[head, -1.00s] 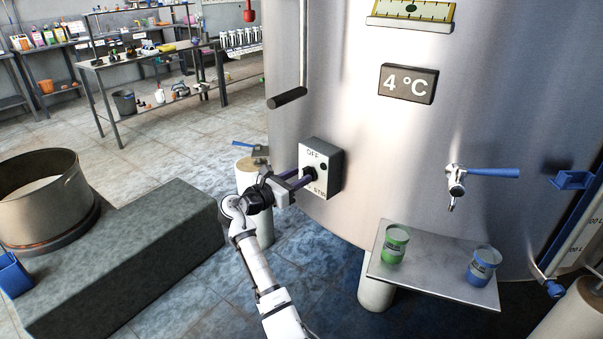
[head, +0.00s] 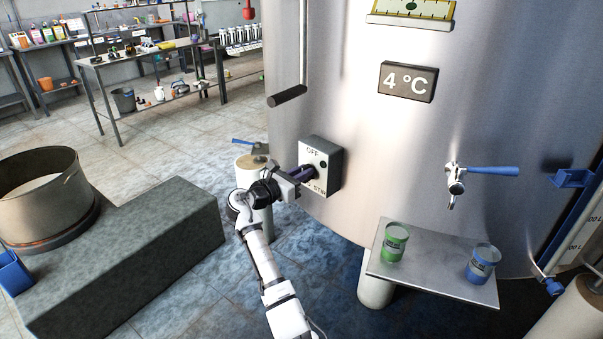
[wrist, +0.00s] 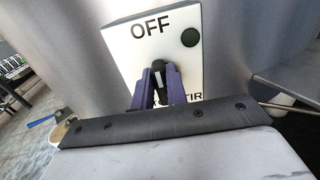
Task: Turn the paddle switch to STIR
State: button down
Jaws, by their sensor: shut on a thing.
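The switch box (head: 328,158) is a pale plate with a dark side, fixed to the front of the steel tank. OFF is printed at its top, and STIR at its lower right is partly covered. In the wrist view the box (wrist: 190,60) fills the upper middle, with a round dark button at its upper right. The paddle (wrist: 158,68) is dark with a light mark and stands between purple fingers. My gripper (head: 308,172) reaches the box from the left. In the wrist view my gripper (wrist: 158,80) is shut on the paddle. The paddle's lower part is hidden.
A black-handled lever (head: 287,97) hangs above the switch box. A steel shelf (head: 425,275) with a green can (head: 394,242) and a blue can (head: 482,264) juts out at the right, below a blue-handled tap (head: 485,172). A grey block (head: 130,260) stands at the left.

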jog(key=m+b, duration=0.2)
jog(key=m, duration=0.3)
jog(key=f+m+b, duration=0.1)
jog(key=m+b, duration=0.1)
jog(key=m, duration=0.3)
jog(key=s+d+m+b, duration=0.1)
jog(key=m+b, duration=0.2)
jog(key=m, duration=0.1)
jog(key=shift+f+m, duration=0.4)
jog(key=m+b, duration=0.2)
jog(key=m, duration=0.1)
jog(key=shift+s+f, duration=0.1)
jog(key=shift+f, duration=0.1)
jog(key=shift+m+b, duration=0.8)
jog(key=shift+m, duration=0.2)
jog(key=c, duration=1.4)
grip_release()
